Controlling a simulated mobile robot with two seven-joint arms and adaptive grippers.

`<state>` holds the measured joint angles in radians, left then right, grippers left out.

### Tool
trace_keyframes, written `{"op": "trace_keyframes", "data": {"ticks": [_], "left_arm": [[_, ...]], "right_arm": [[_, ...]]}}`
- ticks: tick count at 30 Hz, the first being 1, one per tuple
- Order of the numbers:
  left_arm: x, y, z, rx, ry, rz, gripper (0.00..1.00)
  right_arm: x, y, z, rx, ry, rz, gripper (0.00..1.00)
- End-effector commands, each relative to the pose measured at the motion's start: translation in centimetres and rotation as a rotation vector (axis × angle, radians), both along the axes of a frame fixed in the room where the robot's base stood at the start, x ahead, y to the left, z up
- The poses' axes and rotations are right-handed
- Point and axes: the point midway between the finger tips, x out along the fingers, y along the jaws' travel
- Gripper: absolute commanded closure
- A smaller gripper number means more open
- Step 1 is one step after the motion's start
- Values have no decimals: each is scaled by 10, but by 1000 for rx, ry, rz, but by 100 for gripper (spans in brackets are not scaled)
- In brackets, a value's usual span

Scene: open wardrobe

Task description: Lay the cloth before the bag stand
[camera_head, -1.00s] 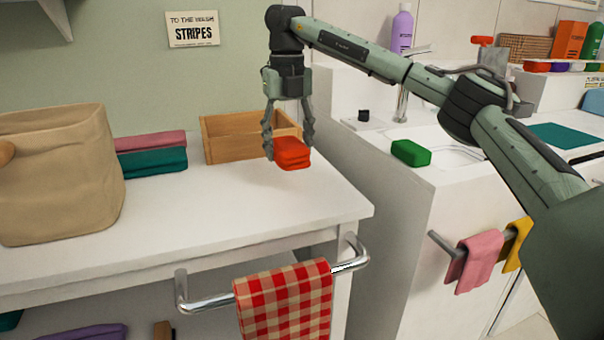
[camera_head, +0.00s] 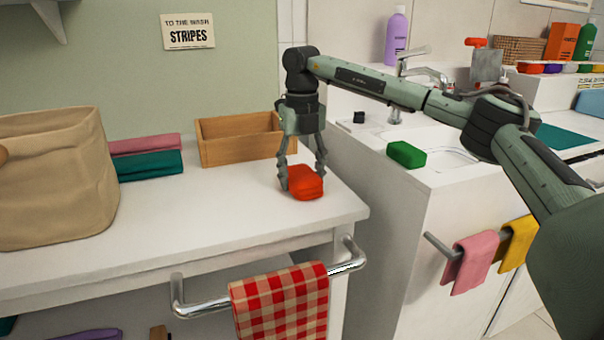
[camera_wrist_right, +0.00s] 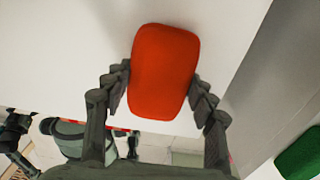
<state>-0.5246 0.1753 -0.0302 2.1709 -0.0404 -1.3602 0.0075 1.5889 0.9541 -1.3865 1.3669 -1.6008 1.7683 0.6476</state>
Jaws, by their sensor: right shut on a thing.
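A large beige fabric bag (camera_head: 50,180) stands at the left of the bench. No separate bag stand can be made out.
Folded pink (camera_head: 145,145) and teal (camera_head: 150,166) cloths lie beside the bag. A wooden box (camera_head: 240,150) stands behind the gripper. The bench front (camera_head: 190,225) is clear. A checked towel (camera_head: 282,302) hangs on the rail. A green block (camera_head: 407,154) lies by the sink.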

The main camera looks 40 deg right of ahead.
Motion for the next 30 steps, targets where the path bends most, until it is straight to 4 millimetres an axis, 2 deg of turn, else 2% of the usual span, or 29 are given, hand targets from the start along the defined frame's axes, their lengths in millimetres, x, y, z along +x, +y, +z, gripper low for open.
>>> {"op": "trace_keyframes", "data": {"ticks": [1,5,13,17,20,30], "left_arm": [[0,0,0,0,0,0,0],[0,0,1,0,-1,0,0],[-3,1,0,5,4,-3,0],[-5,3,0,8,8,-6,0],[-5,4,-1,11,9,-8,0],[-4,5,-7,8,10,-9,0]], "right_arm": [[0,0,0,0,0,0,40],[0,0,0,0,0,0,24],[0,0,0,0,0,0,23],[0,0,6,1,-2,-1,23],[1,0,20,1,-3,-1,23],[1,1,92,1,-3,1,23]]}}
